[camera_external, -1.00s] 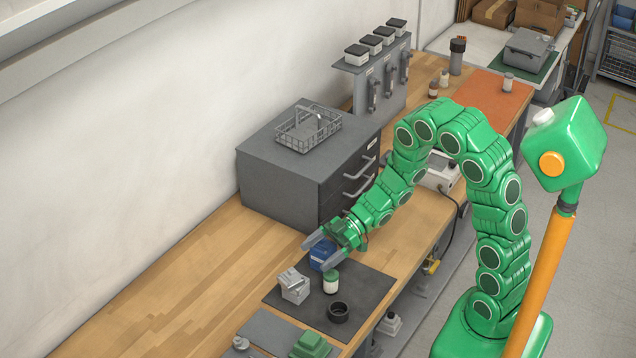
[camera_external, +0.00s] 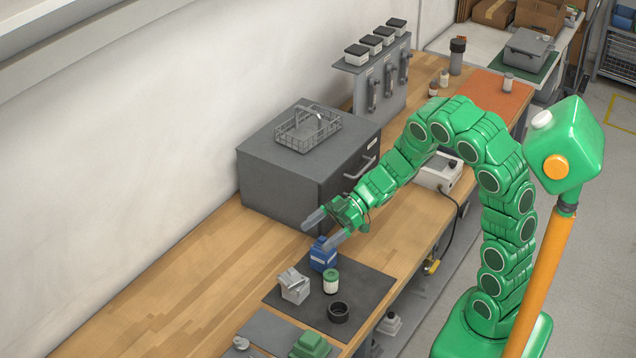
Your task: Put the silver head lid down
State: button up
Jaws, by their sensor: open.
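A silver blocky part (camera_external: 294,285), which looks like the silver head with its lid, sits on the dark mat (camera_external: 362,290) at its left. Its upper piece looks slightly tilted; I cannot tell whether it is a separate lid. My gripper (camera_external: 318,232) is open with nothing between its fingers. It hangs above and behind the silver part, just over a blue box (camera_external: 322,256), and is apart from the silver part. The fingers partly cover the top of the blue box.
A green-capped jar (camera_external: 331,282) and a black ring (camera_external: 338,312) stand on the mat near the silver part. A grey drawer cabinet (camera_external: 275,178) with a wire basket (camera_external: 308,130) stands behind. Bare wooden bench (camera_external: 190,285) lies to the left.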

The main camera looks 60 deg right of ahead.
notch_tip(320, 180, up, 9)
jog(key=w+d+r+m+t+h, duration=0.3)
jog(key=w+d+h, duration=0.1)
jog(key=w, duration=0.4)
jog(key=w+d+r+m+t+h, duration=0.2)
jog(key=w+d+r+m+h, duration=0.15)
jog(key=w, duration=0.45)
jog(key=w+d+r+m+t+h, duration=0.3)
jog(key=w+d+m+h, duration=0.15)
jog(key=w, duration=0.45)
jog(key=m+g, duration=0.6)
jog(key=g, duration=0.7)
send_over(288, 274)
notch_tip(288, 274, down, 10)
jog(key=f, duration=0.1)
jog(key=shift+h, duration=0.4)
jog(key=f, duration=1.1)
jog(key=shift+d+f, duration=0.1)
jog(key=shift+d, duration=0.3)
jog(key=shift+s+a+f, duration=0.1)
jog(key=shift+a+f, duration=0.15)
jog(key=shift+f, duration=1.25)
jog(key=shift+a+f, duration=0.2)
jog(key=shift+f, duration=1.3)
jog(key=c, duration=1.3)
